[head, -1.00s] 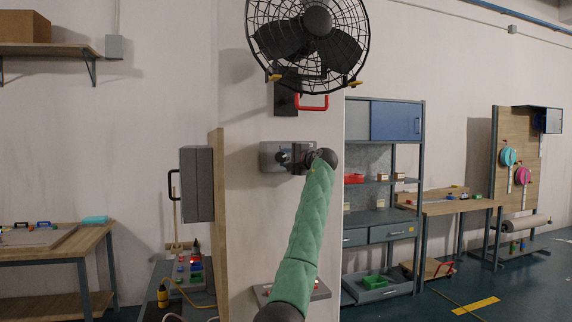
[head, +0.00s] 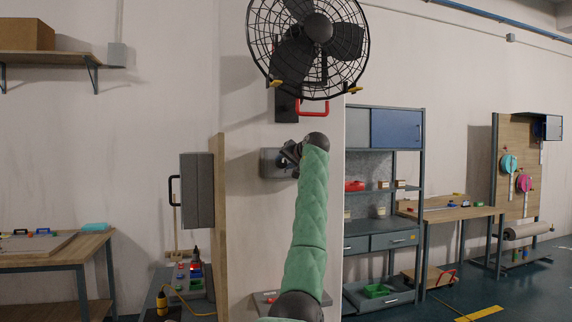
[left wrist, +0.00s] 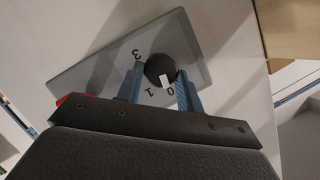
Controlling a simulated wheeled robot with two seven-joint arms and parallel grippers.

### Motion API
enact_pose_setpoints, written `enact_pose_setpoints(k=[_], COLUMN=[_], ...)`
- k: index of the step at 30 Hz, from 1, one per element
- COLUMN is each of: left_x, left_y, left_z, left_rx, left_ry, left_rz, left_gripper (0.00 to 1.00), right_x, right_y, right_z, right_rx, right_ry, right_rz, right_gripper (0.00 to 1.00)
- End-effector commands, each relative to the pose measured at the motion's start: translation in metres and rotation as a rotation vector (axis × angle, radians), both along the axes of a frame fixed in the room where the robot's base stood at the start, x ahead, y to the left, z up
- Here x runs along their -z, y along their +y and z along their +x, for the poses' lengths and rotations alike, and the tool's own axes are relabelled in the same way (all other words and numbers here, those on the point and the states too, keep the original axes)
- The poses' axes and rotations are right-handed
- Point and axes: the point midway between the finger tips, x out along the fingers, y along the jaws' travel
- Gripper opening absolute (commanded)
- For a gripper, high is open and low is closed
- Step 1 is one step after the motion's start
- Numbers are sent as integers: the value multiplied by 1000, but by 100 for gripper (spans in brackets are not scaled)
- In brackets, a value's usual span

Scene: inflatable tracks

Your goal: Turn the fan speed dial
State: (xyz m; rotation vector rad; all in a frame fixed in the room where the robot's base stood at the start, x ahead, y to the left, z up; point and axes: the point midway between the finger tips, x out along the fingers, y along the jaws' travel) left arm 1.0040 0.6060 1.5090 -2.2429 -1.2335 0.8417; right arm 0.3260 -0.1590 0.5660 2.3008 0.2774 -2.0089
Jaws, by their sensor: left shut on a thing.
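The fan speed dial (left wrist: 160,69) is a round black knob with a white pointer mark, on a grey plate (left wrist: 100,70) marked with the numbers 0, 1 and 3. The pointer faces the side with the 0 and the 1, closest to the 0. My left gripper (left wrist: 158,86) is shut on the dial, with one blue finger on each side. In the head view my left gripper (head: 290,155) is tilted at the wall plate (head: 268,164) and hides the dial. The black caged fan (head: 308,40) hangs above. My right gripper is not in view.
A wooden panel edge (head: 220,230) and a grey box (head: 198,190) stand left of the plate. A shelf unit (head: 382,215) stands to the right.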

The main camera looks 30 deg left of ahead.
Motion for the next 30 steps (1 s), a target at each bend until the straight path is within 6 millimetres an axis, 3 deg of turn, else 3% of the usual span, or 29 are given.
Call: enact_pose_setpoints(k=[10,27,28,30], left_x=[3,2,2,1], left_y=[1,1,1,1], left_z=[-1,-1,-1,-1], left_rx=[-1,0,0,0], left_ry=[-108,-131,-131,-131], left_rz=[-98,-116,-116,-116], left_gripper=[14,14,40,54], right_x=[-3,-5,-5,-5], right_y=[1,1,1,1], right_z=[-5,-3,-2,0], right_rx=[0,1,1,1], right_ry=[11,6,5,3], right_rz=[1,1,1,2], right_gripper=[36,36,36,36])
